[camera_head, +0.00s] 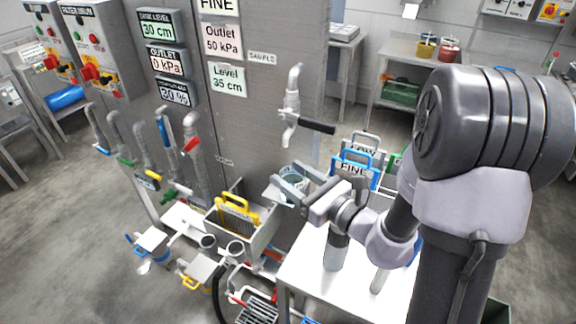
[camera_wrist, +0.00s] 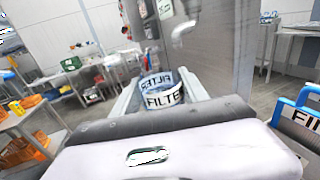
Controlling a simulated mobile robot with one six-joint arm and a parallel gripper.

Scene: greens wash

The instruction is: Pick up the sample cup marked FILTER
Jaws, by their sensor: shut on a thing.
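The sample cup marked FILTER (camera_wrist: 163,97) shows in the wrist view as a clear cup with a white band and black letters. It sits between the two fingers of my gripper (camera_wrist: 160,92), which are shut on it. In the head view my gripper (camera_head: 296,181) is left of the white table, near the grey panel, and the cup (camera_head: 292,183) is partly hidden by the fingers. The cup is below the sample tap (camera_head: 292,100) in the head view, with a clear gap between them. What is inside the cup cannot be told.
Blue-handled holders, one marked FINE (camera_head: 352,168), stand just right of my gripper on the white table (camera_head: 310,262). A tray with a yellow-handled screen (camera_head: 238,212), pipes and valves are at the left. A black tap lever (camera_head: 318,127) sticks out rightward above.

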